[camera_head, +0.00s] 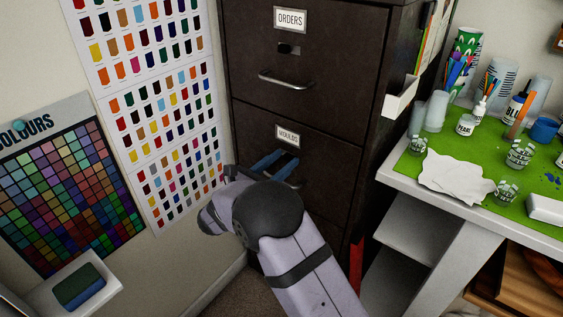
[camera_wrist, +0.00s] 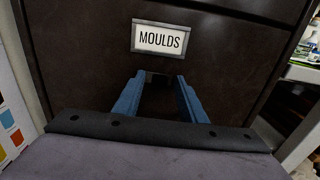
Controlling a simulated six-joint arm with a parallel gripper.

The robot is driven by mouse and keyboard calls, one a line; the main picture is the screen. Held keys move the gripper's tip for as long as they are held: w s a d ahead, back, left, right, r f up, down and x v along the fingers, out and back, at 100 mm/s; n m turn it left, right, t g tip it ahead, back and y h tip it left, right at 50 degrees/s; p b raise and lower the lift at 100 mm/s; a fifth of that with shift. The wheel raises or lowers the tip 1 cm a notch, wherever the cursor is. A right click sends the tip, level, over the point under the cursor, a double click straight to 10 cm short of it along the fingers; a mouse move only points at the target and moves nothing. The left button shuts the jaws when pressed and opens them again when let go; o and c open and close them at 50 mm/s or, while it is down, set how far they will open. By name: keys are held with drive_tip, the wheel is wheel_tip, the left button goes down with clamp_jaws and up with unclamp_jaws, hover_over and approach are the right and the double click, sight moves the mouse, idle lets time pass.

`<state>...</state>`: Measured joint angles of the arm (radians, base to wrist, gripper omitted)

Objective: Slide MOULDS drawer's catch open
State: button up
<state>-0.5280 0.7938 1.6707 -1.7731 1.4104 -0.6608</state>
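The MOULDS drawer (camera_head: 318,165) is in a dark brown filing cabinet, below the ORDERS drawer. Its white label (camera_wrist: 159,39) reads MOULDS in the wrist view and also shows in the head view (camera_head: 288,134). My gripper (camera_head: 288,158) has blue fingers that reach toward the drawer front just below the label. In the wrist view my gripper (camera_wrist: 157,82) is open, with its fingers apart on either side of a small dark patch (camera_wrist: 158,78), apparently the catch. Its slide is hard to make out. I cannot tell whether the fingertips touch the drawer. The drawer looks shut.
The ORDERS drawer (camera_head: 320,85) above has a small catch (camera_head: 289,50) and a metal handle (camera_head: 287,80). A white workbench (camera_head: 450,219) with a green mat, cups and bottles stands at the right. Colour charts (camera_head: 160,110) hang on the left wall.

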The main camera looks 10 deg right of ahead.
clamp_jaws()
drive_tip(key=shift+w+a, duration=0.75)
drive_tip(key=shift+a, duration=0.1)
drive_tip(key=shift+o, duration=0.9)
unclamp_jaws()
drive_tip(key=shift+a, duration=0.1)
drive_tip(key=v, duration=0.7)
drive_tip(key=shift+s, duration=0.1)
